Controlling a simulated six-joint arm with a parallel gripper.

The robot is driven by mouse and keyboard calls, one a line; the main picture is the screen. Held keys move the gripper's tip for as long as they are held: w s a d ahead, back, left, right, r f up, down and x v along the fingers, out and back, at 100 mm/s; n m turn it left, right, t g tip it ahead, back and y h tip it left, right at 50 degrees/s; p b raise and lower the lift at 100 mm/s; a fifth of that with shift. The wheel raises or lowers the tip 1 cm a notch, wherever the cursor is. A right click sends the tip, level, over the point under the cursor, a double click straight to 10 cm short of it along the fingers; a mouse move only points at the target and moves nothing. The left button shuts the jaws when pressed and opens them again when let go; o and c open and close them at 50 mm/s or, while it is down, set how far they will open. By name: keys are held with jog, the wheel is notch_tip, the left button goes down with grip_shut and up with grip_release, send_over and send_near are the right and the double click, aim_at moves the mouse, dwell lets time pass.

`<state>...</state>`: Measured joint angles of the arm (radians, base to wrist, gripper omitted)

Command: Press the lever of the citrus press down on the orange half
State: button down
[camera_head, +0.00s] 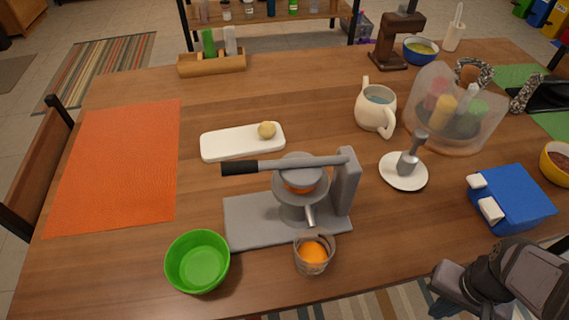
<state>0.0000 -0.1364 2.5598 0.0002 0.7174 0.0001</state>
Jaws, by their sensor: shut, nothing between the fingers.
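The grey citrus press (270,222) stands at the front middle of the table. Its lever (310,161) runs about level from the post at right to a black grip (240,168) at left. The press's round top (300,160) sits over the orange half (300,186), of which only an orange strip shows. My gripper (440,308) is at the lower right, partly cut off by the frame edge, shut and empty, well apart from the press.
A green bowl (197,262) stands front left of the press. A white board (242,142) with a round yellowish item lies behind. A white saucer (404,181) with a grey tool and a blue box (512,200) lie right. A cream jug (375,110) stands behind right.

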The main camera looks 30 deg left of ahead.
notch_tip(320, 180, up, 37)
jog(key=p, duration=3.6)
jog(key=shift+f, duration=0.2)
dwell(0.3)
